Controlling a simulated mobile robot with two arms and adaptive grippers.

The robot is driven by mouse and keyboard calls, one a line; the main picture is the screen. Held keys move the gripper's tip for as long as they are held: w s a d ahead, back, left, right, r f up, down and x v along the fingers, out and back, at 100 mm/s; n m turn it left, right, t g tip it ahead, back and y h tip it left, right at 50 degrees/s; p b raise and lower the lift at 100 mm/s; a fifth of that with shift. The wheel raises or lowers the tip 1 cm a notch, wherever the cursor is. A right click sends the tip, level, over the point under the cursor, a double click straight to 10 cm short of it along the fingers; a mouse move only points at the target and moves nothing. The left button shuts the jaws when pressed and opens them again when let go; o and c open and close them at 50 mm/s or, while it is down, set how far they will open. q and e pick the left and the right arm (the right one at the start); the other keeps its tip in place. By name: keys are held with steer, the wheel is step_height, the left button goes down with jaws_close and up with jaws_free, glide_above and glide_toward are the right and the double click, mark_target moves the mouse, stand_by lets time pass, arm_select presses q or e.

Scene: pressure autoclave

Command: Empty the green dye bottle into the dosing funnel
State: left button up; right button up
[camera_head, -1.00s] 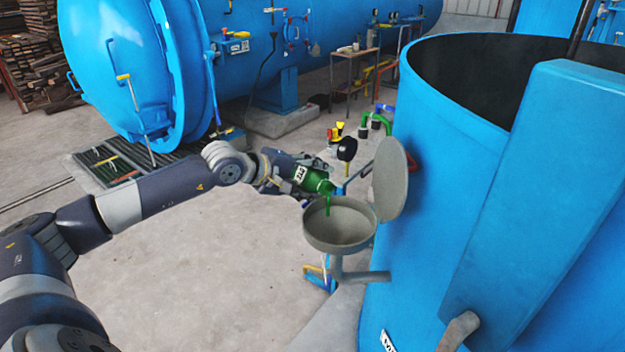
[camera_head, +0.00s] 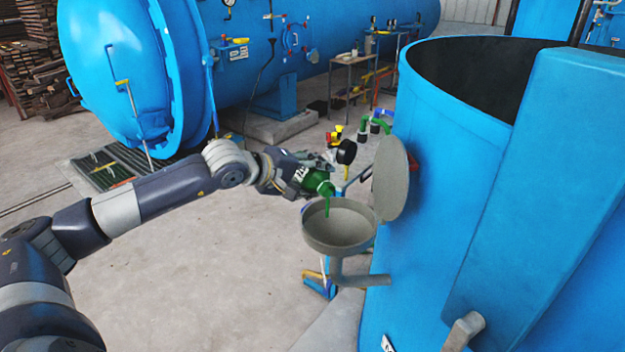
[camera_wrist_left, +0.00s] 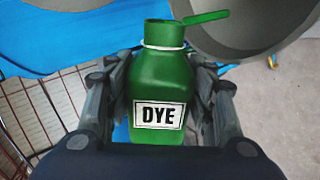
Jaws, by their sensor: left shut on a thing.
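The green dye bottle (camera_head: 316,181) is tilted on its side with its mouth toward the funnel. A green stream runs from its mouth down toward the dosing funnel (camera_head: 338,240). My left gripper (camera_head: 300,176) is shut on the bottle and holds it above the funnel's left rim. In the left wrist view the bottle (camera_wrist_left: 160,95) sits between both fingers, its DYE label facing the camera, and green liquid leaves its neck. The funnel's round lid (camera_head: 391,178) stands open on its right side. The liquid level inside the bottle is hidden. My right gripper is not in view.
The funnel is fixed by a pipe to the big blue tank (camera_head: 440,190) on the right. A large blue autoclave (camera_head: 120,70) lies at the back left. The floor left of the funnel is clear.

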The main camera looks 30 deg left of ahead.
arm_select(q)
steer(key=shift+d+r+b, duration=0.1)
steer(key=shift+r+b, duration=0.05)
steer(key=shift+b, duration=0.2)
steer(key=shift+s+d+r+m+y+b, duration=0.1)
steer(key=shift+d+r+m+y+b, duration=0.1)
steer(key=shift+m+y+b, duration=0.25)
stand_by(1.2)
steer(key=shift+a+b, duration=0.1)
steer(key=shift+b, duration=0.4)
stand_by(0.5)
steer(key=shift+d+r+m+t+y+b, duration=0.15)
steer(key=shift+d+m+t+y+b, duration=0.2)
steer(key=shift+b, duration=0.4)
steer(key=shift+a, duration=0.15)
stand_by(0.9)
